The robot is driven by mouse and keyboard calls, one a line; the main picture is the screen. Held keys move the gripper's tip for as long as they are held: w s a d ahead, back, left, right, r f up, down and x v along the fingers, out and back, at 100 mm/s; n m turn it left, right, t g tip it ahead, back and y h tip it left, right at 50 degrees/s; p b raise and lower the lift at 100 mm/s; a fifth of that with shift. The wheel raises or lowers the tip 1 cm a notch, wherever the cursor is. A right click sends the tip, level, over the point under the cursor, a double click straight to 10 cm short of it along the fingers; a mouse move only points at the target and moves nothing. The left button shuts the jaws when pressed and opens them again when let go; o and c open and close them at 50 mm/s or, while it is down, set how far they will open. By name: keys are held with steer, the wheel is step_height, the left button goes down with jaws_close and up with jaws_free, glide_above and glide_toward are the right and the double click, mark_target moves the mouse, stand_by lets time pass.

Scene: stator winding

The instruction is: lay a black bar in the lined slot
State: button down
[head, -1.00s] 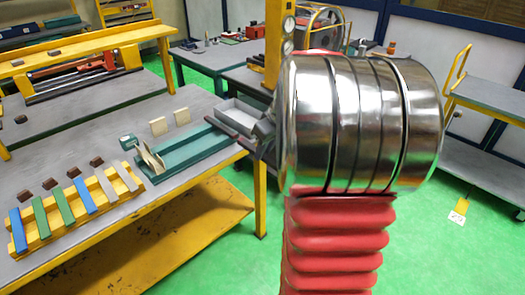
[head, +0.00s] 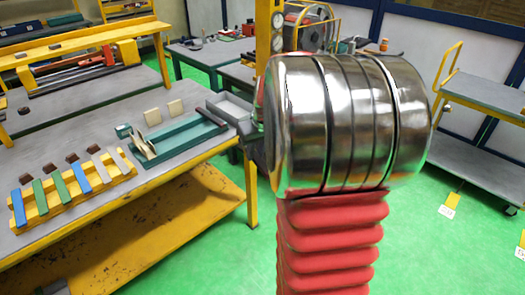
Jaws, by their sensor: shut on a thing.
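A dark bar (head: 212,115) shows above the right end of the teal fixture (head: 165,145) on the bench, running toward my gripper (head: 240,130). My gripper is shut on the dark bar, near the bench's right edge; its fingers are small and partly hidden by my large silver arm joint. I cannot tell whether the bar touches the fixture. No lined slot can be made out clearly.
A yellow rack (head: 75,190) holds several coloured bars, with small dark blocks behind it.

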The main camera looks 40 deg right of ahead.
steer(key=w+a+f+n, duration=0.1)
steer(key=w+a, duration=0.2)
steer(key=a, duration=0.7)
steer(key=w+a+f+n, duration=0.1)
steer(key=w+a, duration=0.2)
steer(key=a, duration=0.7)
steer(key=w+a+f+n+y, duration=0.1)
steer(key=w+a, duration=0.3)
steer(key=a, duration=0.6)
steer(key=shift+f, duration=0.55)
steer(key=shift+w+t, duration=0.1)
steer(key=shift+t, duration=0.2)
